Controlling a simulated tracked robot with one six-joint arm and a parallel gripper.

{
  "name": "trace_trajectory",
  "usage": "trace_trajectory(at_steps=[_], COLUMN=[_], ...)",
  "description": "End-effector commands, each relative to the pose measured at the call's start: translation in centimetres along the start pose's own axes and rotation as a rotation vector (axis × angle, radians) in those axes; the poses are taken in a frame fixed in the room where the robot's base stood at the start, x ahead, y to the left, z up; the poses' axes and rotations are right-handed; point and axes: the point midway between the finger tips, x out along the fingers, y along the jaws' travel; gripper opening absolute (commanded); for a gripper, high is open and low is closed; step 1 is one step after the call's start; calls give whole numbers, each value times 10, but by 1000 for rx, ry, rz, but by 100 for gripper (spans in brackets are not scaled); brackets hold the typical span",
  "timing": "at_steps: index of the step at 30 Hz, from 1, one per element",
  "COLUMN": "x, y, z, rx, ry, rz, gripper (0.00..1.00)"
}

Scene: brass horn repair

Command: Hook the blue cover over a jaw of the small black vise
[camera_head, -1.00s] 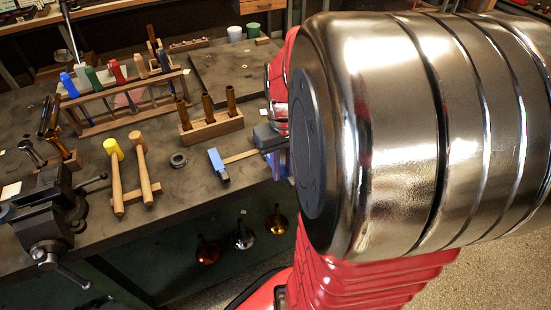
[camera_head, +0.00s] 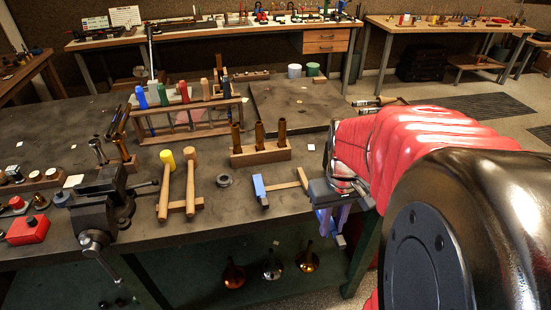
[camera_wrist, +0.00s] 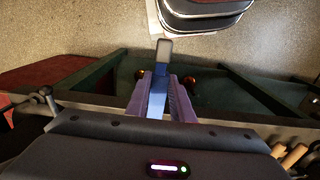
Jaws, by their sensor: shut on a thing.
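My gripper (camera_head: 334,226) hangs beyond the bench's front edge, right of the middle in the head view, with its fingers down. In the wrist view its purple-lit fingers (camera_wrist: 162,100) are shut on the blue cover (camera_wrist: 157,98), a narrow blue piece with a grey end poking out past the fingertips. In the head view the cover is mostly hidden between the fingers. The small black vise (camera_head: 104,208) stands at the bench's front edge, far to the left of my gripper, with its handle hanging over the edge. The fit of its jaws is hard to see.
A hammer with a blue and grey head (camera_head: 260,191) lies close left of my gripper. Wooden-handled mallets (camera_head: 178,185), a dark ring (camera_head: 224,180) and a block with brass tubes (camera_head: 262,154) lie between gripper and vise. A tool rack (camera_head: 185,112) stands behind. A red box (camera_head: 27,230) sits left.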

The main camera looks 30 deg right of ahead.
Motion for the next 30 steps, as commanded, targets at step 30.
trace_trajectory(at_steps=[30], x=[-78], y=[-122], z=[-212], rx=[-344], ry=[-1], rz=[0], gripper=[0])
